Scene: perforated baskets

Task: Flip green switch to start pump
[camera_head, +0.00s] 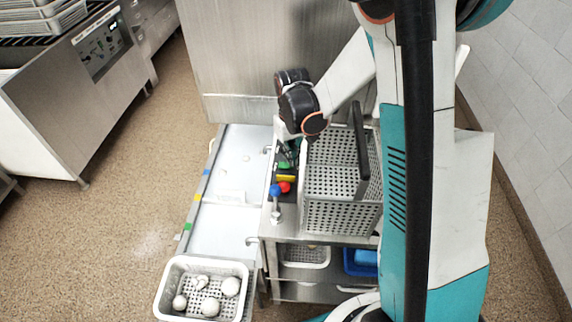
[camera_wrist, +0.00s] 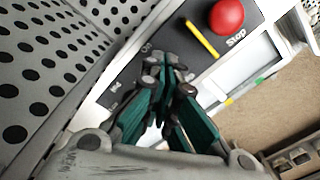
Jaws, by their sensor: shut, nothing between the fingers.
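A control panel with a dark face stands beside the perforated basket. In the wrist view its red stop button (camera_wrist: 226,17) shows at the top, labelled "Stop", with a yellow bar (camera_wrist: 202,38) beside it. In the head view the red button (camera_head: 284,187) is at the panel's near end, and a small green patch (camera_head: 284,165), which looks like the green switch, lies farther back. My gripper (camera_wrist: 167,68) is shut and empty, with its tips over the panel beyond the yellow bar. In the wrist view the green switch is hidden behind my fingers; I cannot tell whether they touch it.
A grey perforated basket (camera_head: 340,216) stands close right of the panel. A blue knob (camera_head: 276,190) is by the panel's near end. A white perforated basket (camera_head: 172,291) with several pale round items is at the front. A metal wall stands behind; open floor lies left.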

